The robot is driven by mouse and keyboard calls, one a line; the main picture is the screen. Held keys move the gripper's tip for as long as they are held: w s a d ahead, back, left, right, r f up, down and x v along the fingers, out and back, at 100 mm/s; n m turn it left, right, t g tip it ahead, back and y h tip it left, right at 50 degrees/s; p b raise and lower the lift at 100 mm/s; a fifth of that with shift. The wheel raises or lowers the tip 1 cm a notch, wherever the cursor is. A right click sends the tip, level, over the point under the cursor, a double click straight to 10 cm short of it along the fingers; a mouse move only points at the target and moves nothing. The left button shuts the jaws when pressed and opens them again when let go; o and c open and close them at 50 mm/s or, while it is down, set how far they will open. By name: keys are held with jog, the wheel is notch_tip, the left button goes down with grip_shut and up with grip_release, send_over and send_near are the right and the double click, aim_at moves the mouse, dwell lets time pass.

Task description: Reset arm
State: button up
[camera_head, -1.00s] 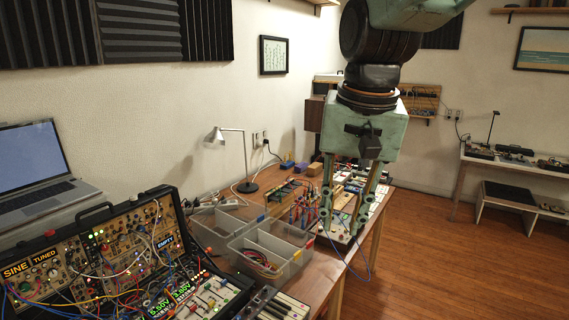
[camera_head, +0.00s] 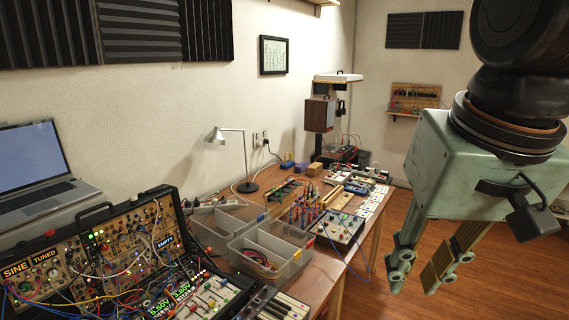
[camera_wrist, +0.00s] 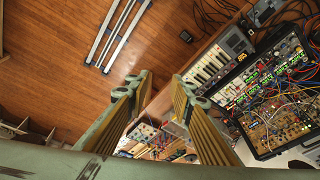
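My gripper (camera_head: 415,277) hangs at the right of the head view, over the wooden floor and clear of the table's right edge. Its two fingers are apart with nothing between them. In the wrist view my gripper (camera_wrist: 163,85) also shows open, with floor and the table edge seen between and beyond the fingers. My pale green arm end and dark wrist joints fill the upper right of the head view.
The wooden table (camera_head: 318,284) carries a synth case (camera_head: 120,245), clear divided bins (camera_head: 272,250), a desk lamp (camera_head: 245,160) and patched modules (camera_head: 340,228). A laptop (camera_head: 38,165) stands at left. The floor (camera_head: 385,300) right of the table is open.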

jog(key=s+d+f+n, duration=0.1)
jog(key=s+d+f, duration=0.1)
jog(key=s, duration=0.7)
jog(key=shift+d+f+t, duration=0.15)
jog(key=shift+f+t, duration=0.15)
jog(key=shift+f, duration=0.1)
dwell(1.0)
